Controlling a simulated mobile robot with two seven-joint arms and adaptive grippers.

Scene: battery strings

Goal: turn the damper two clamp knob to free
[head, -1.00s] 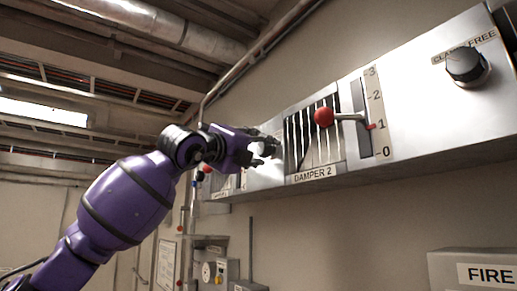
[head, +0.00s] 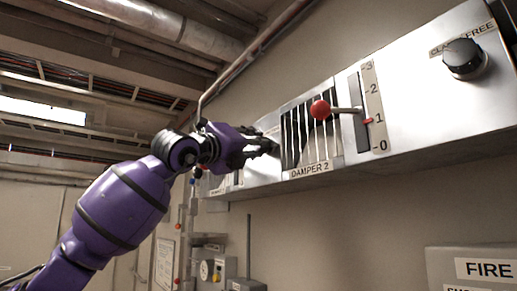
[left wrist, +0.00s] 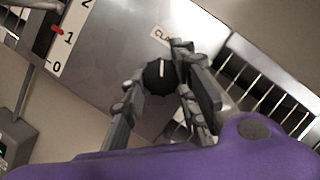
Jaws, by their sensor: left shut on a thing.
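A black clamp knob (head: 464,58) under a label ending in FREE is on the grey panel, right of the DAMPER 2 scale (head: 372,106). No gripper is near it. My left gripper (head: 272,146) is at the panel just left of the DAMPER 2 grille (head: 312,130). In the left wrist view its fingers are shut on another black knob (left wrist: 158,76) with a white mark, below a label starting CLA. That knob sits between a scale and a grille; the gripper hides it in the head view. My right gripper is not in view.
A red-ball lever (head: 320,110) sticks out in front of the DAMPER 2 grille, its red pointer near 1. A FIRE box (head: 445,262) is at lower right. Pipes run overhead. The panel between scale and right knob is clear.

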